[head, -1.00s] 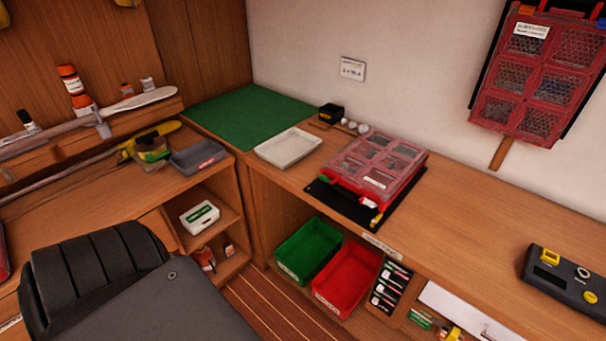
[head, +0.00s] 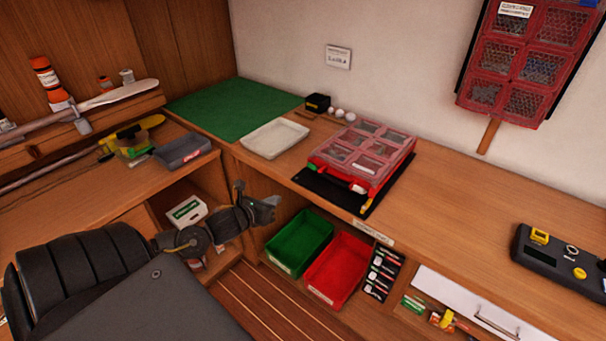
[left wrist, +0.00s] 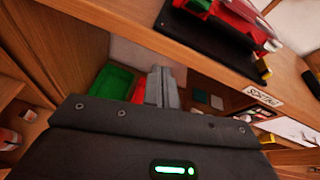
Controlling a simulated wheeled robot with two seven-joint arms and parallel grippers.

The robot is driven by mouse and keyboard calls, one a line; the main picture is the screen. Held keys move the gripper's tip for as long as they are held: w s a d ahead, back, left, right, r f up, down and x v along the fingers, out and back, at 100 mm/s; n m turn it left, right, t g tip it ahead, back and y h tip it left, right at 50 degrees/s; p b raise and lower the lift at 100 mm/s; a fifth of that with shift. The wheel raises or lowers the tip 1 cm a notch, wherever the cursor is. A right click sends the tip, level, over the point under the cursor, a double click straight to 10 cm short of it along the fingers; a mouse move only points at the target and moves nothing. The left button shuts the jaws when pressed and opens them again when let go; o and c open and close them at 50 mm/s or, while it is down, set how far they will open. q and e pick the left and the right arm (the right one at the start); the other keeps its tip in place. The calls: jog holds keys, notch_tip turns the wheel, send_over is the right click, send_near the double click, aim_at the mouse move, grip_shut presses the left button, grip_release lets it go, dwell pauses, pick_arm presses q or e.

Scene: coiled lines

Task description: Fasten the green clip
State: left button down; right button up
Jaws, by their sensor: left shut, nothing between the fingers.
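The red parts case with a clear, divided lid (head: 372,152) lies on a black mat (head: 318,186) on the bench. The green clip (head: 312,167) is a small green piece at the left end of the case's front edge. I cannot tell whether it is open or fastened. Part of it also shows at the top of the left wrist view (left wrist: 200,4). My left gripper (head: 266,208) is shut and empty, in front of the bench edge, lower and left of the case. Its fingers (left wrist: 161,88) also show in the left wrist view. My right gripper is not in view.
A green bin (head: 299,241) and a red bin (head: 337,268) stand on the shelf below the bench. A pale tray (head: 275,139) lies left of the case. A dark device (head: 562,262) sits at the right. The bench between is clear.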

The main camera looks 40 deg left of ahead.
aim_at(299, 182)
pick_arm(q)
jog(key=r+m, duration=0.1)
jog(key=d+r, duration=0.1)
jog(key=d+r+m, duration=0.1)
jog(key=r, duration=0.1)
jog(key=shift+w+m+t+h, duration=0.15)
jog(key=shift+m+t+h, duration=0.15)
jog(key=shift+h, duration=0.1)
jog(key=shift+w, duration=0.15)
jog(key=p+x, duration=0.2)
jog(key=x, duration=0.7)
jog(key=shift+w+a, duration=0.1)
jog(key=shift+w, duration=0.25)
jog(key=w+r+p, duration=0.2)
jog(key=r+p, duration=0.1)
jog(key=shift+r, duration=0.15)
jog(key=shift+w, duration=0.15)
